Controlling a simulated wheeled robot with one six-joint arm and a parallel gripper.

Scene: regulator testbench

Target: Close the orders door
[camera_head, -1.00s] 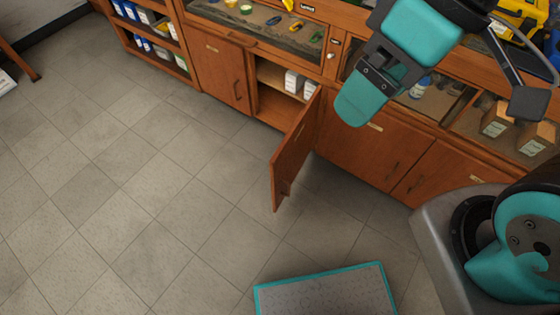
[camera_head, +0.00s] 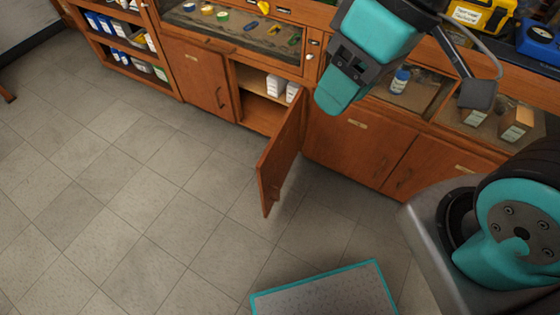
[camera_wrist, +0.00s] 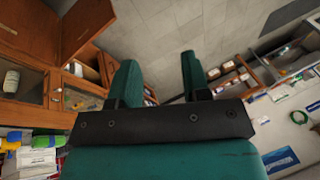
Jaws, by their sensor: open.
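A wooden cabinet door (camera_head: 281,155) stands open in the head view, swung out over the floor from a low cabinet. My gripper (camera_head: 338,92) is raised in front of the counter, up and to the right of the door, and touches nothing I can see. In the wrist view its two teal fingers (camera_wrist: 158,80) are spread apart with nothing between them.
Closed cabinet doors (camera_head: 205,78) flank the opening. A glass display case (camera_head: 235,30) lies above it, and a yellow case (camera_head: 480,14) stands on the counter. A teal-edged grey platform (camera_head: 325,295) is at the bottom. The tiled floor left of the door is clear.

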